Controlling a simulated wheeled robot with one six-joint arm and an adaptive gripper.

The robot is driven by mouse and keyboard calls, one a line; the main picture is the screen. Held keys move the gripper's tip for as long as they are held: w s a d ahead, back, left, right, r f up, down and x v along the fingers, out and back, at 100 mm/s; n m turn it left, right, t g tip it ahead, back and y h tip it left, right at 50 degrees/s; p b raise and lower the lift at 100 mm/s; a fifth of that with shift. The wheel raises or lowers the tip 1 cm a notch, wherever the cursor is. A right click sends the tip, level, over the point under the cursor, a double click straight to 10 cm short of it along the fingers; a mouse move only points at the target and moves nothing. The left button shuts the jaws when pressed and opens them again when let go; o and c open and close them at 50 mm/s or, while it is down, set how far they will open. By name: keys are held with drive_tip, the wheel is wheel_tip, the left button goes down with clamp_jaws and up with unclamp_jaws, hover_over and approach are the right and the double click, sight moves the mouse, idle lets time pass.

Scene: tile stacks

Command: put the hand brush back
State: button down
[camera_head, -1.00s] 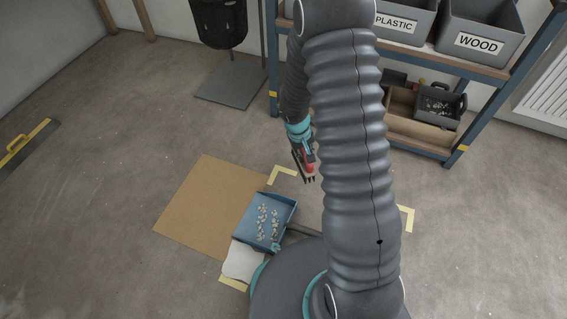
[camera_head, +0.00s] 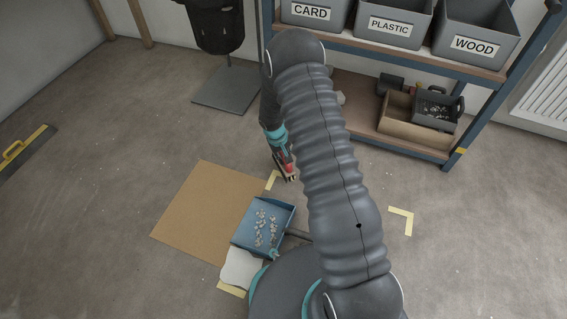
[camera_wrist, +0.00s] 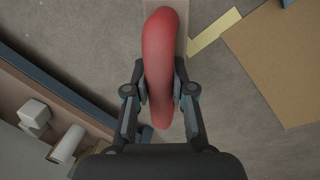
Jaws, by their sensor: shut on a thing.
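My gripper (camera_head: 283,160) is shut on the hand brush (camera_head: 289,169), held above the floor near a yellow corner mark. In the wrist view the brush's red handle (camera_wrist: 160,50) runs between the two fingers, with a pale wooden part behind it at the top edge. In the head view the brush is small, so its bristles are hard to make out.
A blue tray (camera_head: 236,233) with pale scraps lies by the brown board (camera_head: 192,205), a white cloth (camera_head: 240,268) beside it. Yellow corner marks (camera_head: 403,218) lie on the floor. The shelf (camera_head: 357,107) with labelled bins stands behind. A black bin (camera_head: 217,27) stands back left.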

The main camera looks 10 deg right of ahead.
drive_tip(key=shift+f+b, duration=0.3)
drive_tip(key=shift+f, duration=1.6)
drive_tip(key=shift+f, duration=0.2)
drive_tip(key=c, duration=1)
unclamp_jaws()
drive_tip(key=shift+r, duration=0.15)
